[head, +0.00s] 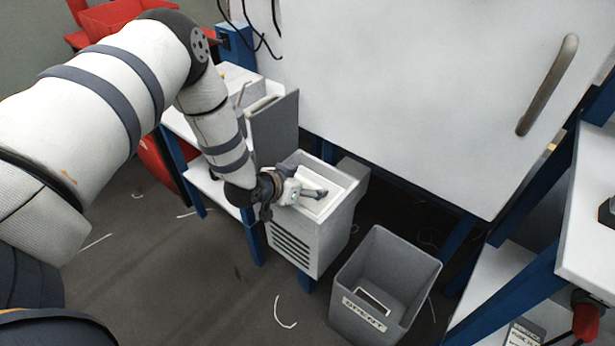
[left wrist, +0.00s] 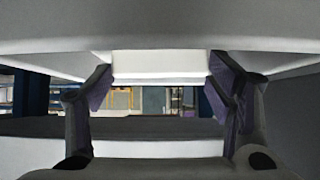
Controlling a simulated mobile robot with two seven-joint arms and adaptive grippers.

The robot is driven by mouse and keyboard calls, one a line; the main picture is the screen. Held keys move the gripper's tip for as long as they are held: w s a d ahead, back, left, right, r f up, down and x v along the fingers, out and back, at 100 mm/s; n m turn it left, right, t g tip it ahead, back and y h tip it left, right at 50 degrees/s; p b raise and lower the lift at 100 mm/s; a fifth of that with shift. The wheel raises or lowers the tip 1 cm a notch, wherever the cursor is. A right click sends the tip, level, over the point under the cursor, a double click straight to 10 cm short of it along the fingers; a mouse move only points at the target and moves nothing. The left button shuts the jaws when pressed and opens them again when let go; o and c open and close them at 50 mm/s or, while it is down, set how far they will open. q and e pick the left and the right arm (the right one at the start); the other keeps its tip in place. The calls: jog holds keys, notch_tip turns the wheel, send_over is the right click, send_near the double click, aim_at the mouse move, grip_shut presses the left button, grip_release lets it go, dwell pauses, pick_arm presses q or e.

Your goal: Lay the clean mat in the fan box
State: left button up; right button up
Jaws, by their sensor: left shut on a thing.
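The fan box (head: 325,243) is a pale, open-topped box with dark slots in its front, near the middle of the head view. My left gripper (head: 313,193) is at its open top, pointing right. It is shut on a white, flat thing, which looks like the clean mat (head: 320,208). The left wrist view shows a white band of it (left wrist: 160,66) between the two fingers. The mat appears within the box rim; I cannot tell whether it touches the floor of the box. My right gripper is not in view.
A grey bin (head: 413,262) labelled SPENT stands on the floor right of the box. A large white panel (head: 400,90) with a metal handle (head: 548,85) rises behind. A grey upright panel (head: 274,130) is close behind the left arm. White strands lie on the floor.

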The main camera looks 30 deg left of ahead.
pick_arm(q)
jog(key=shift+w+r, duration=0.1)
jog(key=shift+r, duration=0.1)
jog(key=shift+f, duration=0.15)
jog(key=shift+f, duration=0.45)
jog(key=o, duration=2)
jog(key=shift+r, duration=0.1)
jog(key=shift+o, duration=0.2)
jog(key=d+v, duration=0.1)
jog(key=v, duration=1.1)
jog(key=shift+a, duration=0.4)
